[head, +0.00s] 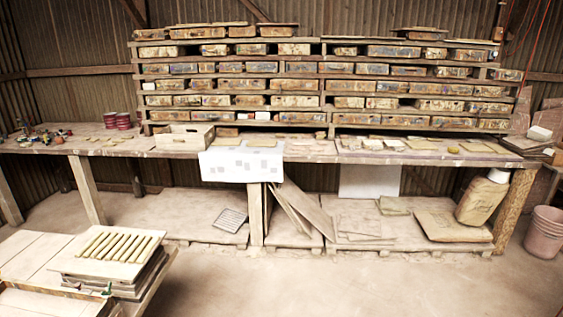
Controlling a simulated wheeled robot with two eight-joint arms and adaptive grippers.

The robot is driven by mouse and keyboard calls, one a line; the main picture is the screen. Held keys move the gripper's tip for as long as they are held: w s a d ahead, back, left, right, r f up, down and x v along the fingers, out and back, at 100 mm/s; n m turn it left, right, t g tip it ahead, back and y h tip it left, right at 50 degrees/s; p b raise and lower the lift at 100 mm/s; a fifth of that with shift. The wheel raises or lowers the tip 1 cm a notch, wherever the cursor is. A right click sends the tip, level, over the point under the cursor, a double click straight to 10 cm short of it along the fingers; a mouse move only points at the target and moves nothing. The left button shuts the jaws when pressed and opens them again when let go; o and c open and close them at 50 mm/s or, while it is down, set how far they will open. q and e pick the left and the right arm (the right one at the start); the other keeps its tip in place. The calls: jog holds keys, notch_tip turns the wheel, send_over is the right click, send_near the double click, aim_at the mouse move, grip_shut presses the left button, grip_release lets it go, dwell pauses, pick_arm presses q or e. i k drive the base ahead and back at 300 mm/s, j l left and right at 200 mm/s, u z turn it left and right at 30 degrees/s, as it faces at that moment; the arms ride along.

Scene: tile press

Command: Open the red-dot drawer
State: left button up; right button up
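A wide wooden rack (326,88) stands on the long workbench against the back wall. Its rows hold many worn, paint-stained drawer-like boxes, such as one in the upper row (295,49) and one lower down (295,101). I cannot make out a red dot on any of them at this distance. Neither of my grippers is in the head view.
The workbench (330,150) runs across the room, with red tins (117,120) and a pale open box (185,136) on it. A low table with stacked boards (110,262) is at the front left. A pink bucket (545,232) stands right. The middle floor is clear.

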aim_at(202, 115)
jog(key=i+u, duration=0.1)
jog(key=i, duration=0.5)
jog(key=i+u, duration=0.1)
jog(key=i, duration=0.55)
jog(key=i+l+u, duration=0.1)
jog(key=i, duration=0.5)
jog(key=i+l+u, duration=0.15)
jog(key=i, duration=0.45)
